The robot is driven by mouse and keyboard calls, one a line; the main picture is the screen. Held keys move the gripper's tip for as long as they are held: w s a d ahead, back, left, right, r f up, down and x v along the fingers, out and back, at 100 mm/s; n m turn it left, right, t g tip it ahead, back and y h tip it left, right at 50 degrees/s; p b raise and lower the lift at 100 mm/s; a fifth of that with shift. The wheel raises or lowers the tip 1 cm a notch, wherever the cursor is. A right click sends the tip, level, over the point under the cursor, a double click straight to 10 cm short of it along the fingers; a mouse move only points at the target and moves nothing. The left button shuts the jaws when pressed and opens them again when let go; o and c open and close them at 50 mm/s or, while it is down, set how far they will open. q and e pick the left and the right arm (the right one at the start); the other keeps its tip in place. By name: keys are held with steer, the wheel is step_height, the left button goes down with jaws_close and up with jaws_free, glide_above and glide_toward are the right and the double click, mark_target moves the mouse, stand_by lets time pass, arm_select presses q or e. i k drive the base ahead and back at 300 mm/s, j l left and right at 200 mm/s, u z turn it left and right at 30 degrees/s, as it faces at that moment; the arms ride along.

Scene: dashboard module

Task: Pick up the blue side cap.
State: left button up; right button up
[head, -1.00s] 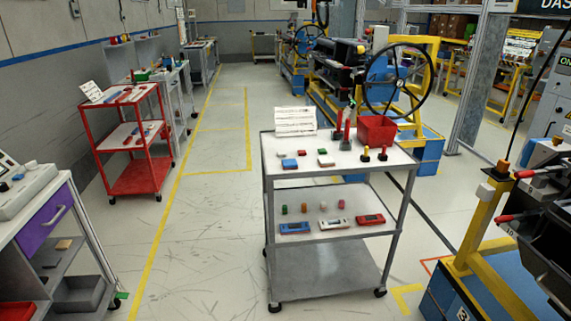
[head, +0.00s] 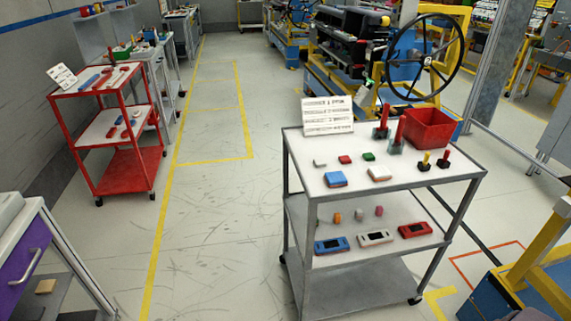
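A small flat blue block (head: 336,179), which looks like the blue side cap, lies on the top shelf of the grey cart (head: 408,190), near its front left edge. A similar whitish block (head: 379,174) lies to its right, apart from it. A larger blue piece with a dark window (head: 331,245) lies on the cart's middle shelf. Neither of my grippers is in view, and nothing touches the blue block.
Small grey, red and green pieces lie behind the blue block. A white sign (head: 327,116), a red bin (head: 429,128) and upright red-handled tools stand behind. A red cart (head: 130,185) stands left. Floor is clear between it and the grey cart. A purple-drawer bench (head: 28,262) is near left.

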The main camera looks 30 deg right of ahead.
mark_target(334, 180)
steer(key=i+z, duration=0.2)
steer(key=i, duration=0.4)
steer(key=i+j+z, duration=0.2)
steer(key=i, duration=0.4)
steer(key=i+z, duration=0.25)
steer(key=z, duration=0.2)
steer(key=i+j+z, duration=0.1)
steer(key=i+z, duration=0.15)
steer(key=z, duration=0.2)
steer(key=i+j+z, duration=0.2)
steer(key=z, duration=0.25)
steer(key=i+j+z, duration=0.2)
steer(key=z, duration=0.25)
steer(key=i+j+z, duration=0.15)
steer(key=j+z, duration=0.3)
steer(key=l, duration=0.1)
